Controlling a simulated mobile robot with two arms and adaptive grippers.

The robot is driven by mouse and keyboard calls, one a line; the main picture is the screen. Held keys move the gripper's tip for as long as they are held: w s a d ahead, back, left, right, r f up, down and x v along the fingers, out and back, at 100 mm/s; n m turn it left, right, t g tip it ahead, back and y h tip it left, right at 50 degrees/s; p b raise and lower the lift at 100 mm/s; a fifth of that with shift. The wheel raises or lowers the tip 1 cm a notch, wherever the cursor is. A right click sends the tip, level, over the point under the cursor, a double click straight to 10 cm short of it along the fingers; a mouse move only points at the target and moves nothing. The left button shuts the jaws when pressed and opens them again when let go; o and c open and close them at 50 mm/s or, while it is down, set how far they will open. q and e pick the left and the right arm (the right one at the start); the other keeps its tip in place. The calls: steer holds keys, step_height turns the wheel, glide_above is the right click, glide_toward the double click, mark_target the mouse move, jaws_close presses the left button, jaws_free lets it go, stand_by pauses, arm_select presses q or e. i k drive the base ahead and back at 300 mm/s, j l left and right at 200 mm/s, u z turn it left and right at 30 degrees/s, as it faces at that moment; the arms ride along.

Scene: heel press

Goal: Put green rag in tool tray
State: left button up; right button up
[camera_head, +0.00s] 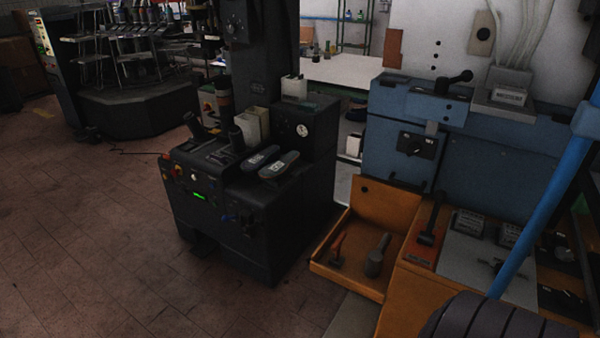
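I cannot make out a green rag anywhere in this view. An orange, open tray (345,283), which looks like the tool tray, sits low at the right of centre. In it lie a hammer (337,250) with a reddish handle and a grey mallet-like tool (376,258). Part of the tray floor around them is bare. Neither of my grippers shows in the view.
A dark heel press (250,225) stands left of the tray, with two shoe-shaped forms (278,166) on top. A blue machine (475,150) is behind the tray. A blue pole (545,205) crosses the right side. The tiled floor (90,240) at left is clear.

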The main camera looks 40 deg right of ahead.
mark_target(358, 235)
steer(key=i+j+z, duration=0.1)
steer(key=i+z, duration=0.35)
steer(key=i+j+z, duration=0.3)
steer(key=i+z, duration=0.15)
steer(key=i, duration=0.2)
steer(key=i+z, duration=0.2)
steer(key=z, duration=0.25)
steer(key=i+j+z, duration=0.15)
steer(key=z, duration=0.35)
steer(key=i+j+z, duration=0.15)
steer(key=z, duration=0.3)
steer(key=i+j+z, duration=0.1)
steer(key=j+z, duration=0.15)
steer(key=z, duration=0.25)
steer(key=i+j+z, duration=0.1)
steer(key=j+z, duration=0.15)
steer(key=z, duration=0.2)
steer(key=i+j+z, duration=0.1)
steer(key=j+z, duration=1.4)
steer(key=z, duration=0.15)
